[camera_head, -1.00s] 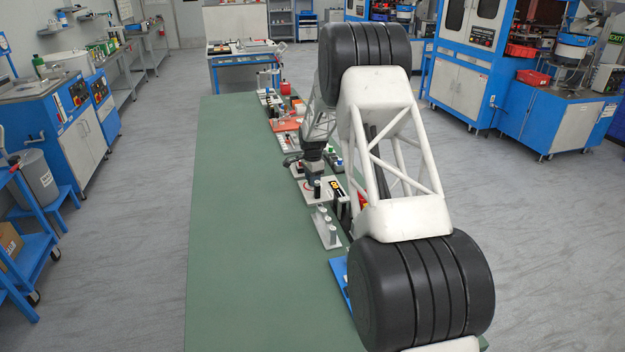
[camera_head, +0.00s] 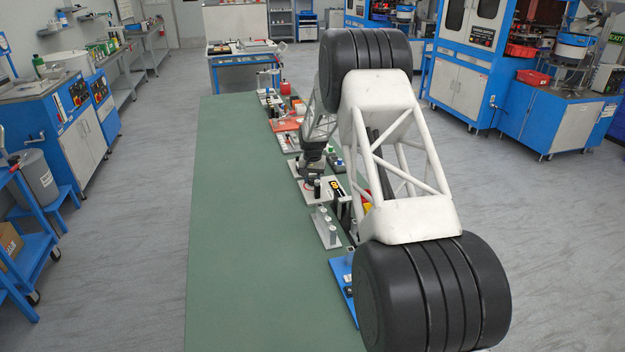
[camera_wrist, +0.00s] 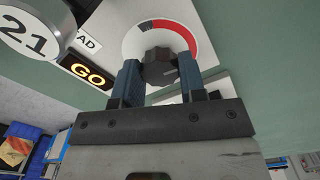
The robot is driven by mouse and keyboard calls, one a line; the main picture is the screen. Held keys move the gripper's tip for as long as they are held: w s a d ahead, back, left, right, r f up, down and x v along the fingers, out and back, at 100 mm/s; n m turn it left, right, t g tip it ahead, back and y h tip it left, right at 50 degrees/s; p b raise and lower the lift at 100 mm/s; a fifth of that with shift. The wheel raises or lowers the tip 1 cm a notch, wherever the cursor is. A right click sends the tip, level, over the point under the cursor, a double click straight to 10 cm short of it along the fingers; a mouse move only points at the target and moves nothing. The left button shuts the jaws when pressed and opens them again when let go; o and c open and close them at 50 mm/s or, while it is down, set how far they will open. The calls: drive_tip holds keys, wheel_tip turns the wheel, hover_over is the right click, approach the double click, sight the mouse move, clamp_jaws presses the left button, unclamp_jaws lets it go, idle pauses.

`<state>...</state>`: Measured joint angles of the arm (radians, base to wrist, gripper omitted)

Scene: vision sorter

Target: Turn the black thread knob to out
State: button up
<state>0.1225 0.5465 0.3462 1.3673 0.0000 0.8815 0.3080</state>
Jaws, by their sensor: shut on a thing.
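The black knob (camera_wrist: 157,66) sits on a round white dial (camera_wrist: 133,43) on a white panel (camera_wrist: 118,14), seen in the wrist view. A pale mark on the knob points right and slightly down in that view. The dial carries a red arc (camera_wrist: 176,32) and a short dark hatched arc (camera_wrist: 150,26). My gripper (camera_wrist: 159,70) is shut on the knob, one blue-grey finger on each side. Its fingers hide part of the dial. No word "out" is legible. The head view shows the panel (camera_head: 325,192) small, partly hidden by my arm.
A lit yellow "GO" display (camera_wrist: 87,72) and a label ending in "AD" (camera_wrist: 88,42) are beside the dial. A round disc marked "21" (camera_wrist: 36,35) is close to the camera at upper left. A stand with grey posts (camera_head: 326,228) is nearer; the green table's left side (camera_head: 240,230) is clear.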

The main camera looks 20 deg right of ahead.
sight(313, 179)
drive_tip(key=n, duration=0.4)
drive_tip(key=shift+n, duration=0.3)
drive_tip(key=n, duration=0.4)
drive_tip(key=shift+n, duration=0.3)
drive_tip(key=n, duration=0.4)
drive_tip(key=shift+n, duration=0.3)
drive_tip(key=n, duration=0.4)
drive_tip(key=shift+n, duration=0.4)
drive_tip(key=o, duration=0.9)
drive_tip(key=shift+o, duration=0.2)
drive_tip(key=shift+r, duration=0.1)
drive_tip(key=shift+r, duration=3.85)
